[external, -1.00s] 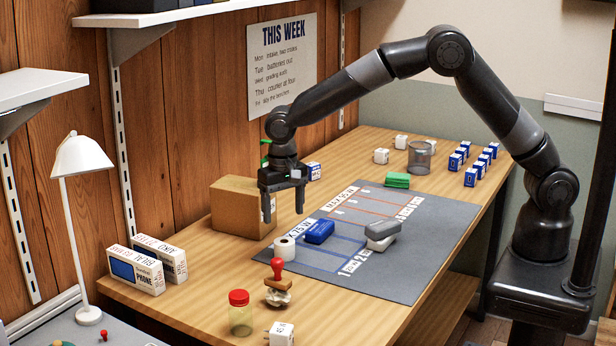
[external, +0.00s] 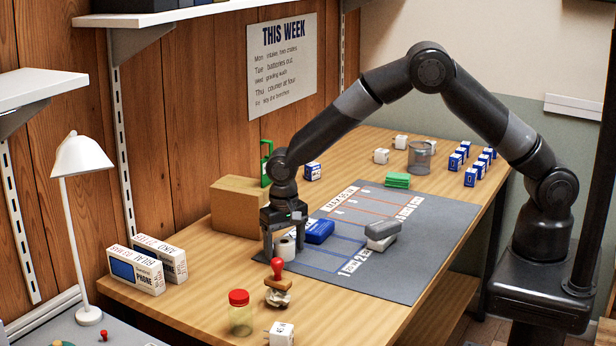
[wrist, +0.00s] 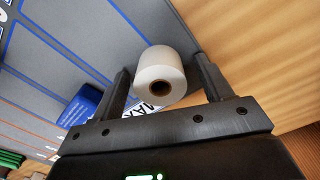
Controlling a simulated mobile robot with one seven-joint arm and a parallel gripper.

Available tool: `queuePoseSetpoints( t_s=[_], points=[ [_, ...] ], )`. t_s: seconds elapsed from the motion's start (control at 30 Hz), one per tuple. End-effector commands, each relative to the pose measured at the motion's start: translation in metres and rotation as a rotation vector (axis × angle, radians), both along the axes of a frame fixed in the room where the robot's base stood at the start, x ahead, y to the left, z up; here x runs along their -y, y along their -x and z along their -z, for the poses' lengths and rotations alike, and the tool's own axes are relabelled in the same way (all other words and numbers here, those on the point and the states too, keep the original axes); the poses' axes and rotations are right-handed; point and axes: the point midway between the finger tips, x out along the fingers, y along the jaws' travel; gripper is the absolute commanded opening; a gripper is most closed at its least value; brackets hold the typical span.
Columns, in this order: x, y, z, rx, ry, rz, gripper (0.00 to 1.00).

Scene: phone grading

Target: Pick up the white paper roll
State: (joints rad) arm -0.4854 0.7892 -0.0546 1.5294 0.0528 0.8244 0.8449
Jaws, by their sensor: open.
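The white paper roll (external: 286,246) stands upright near the left corner of the grey mat (external: 400,270). It also shows in the wrist view (wrist: 160,76), with its dark core hole facing the camera. My gripper (external: 285,250) is lowered over the roll and open. In the wrist view my gripper (wrist: 160,85) has one finger on each side of the roll, with a visible gap on both sides. The fingers do not appear to be closed on it.
A blue block (external: 319,232) lies close to the right of my gripper. A cardboard box (external: 238,207) stands just behind it to the left. A red-handled stamp (external: 278,285) and a red-lidded jar (external: 240,314) are in front. The mat's near right part is clear.

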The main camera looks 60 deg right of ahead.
Motion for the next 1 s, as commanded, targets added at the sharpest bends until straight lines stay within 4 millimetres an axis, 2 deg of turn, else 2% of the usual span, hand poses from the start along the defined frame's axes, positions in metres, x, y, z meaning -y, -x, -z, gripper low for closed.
queuePoseSetpoints(
  t_s=[0.07, 0.63, 1.0],
  points=[
    [0.0, 0.0, -0.0002, 0.0, 0.0, 0.0, 0.71],
    [0.0, -0.0001, -0.0006, 0.0, 0.0, 0.0, 0.24],
    [-0.0002, -0.0004, -0.0062, 0.001, 0.0, 0.0, 0.23]
  ],
)
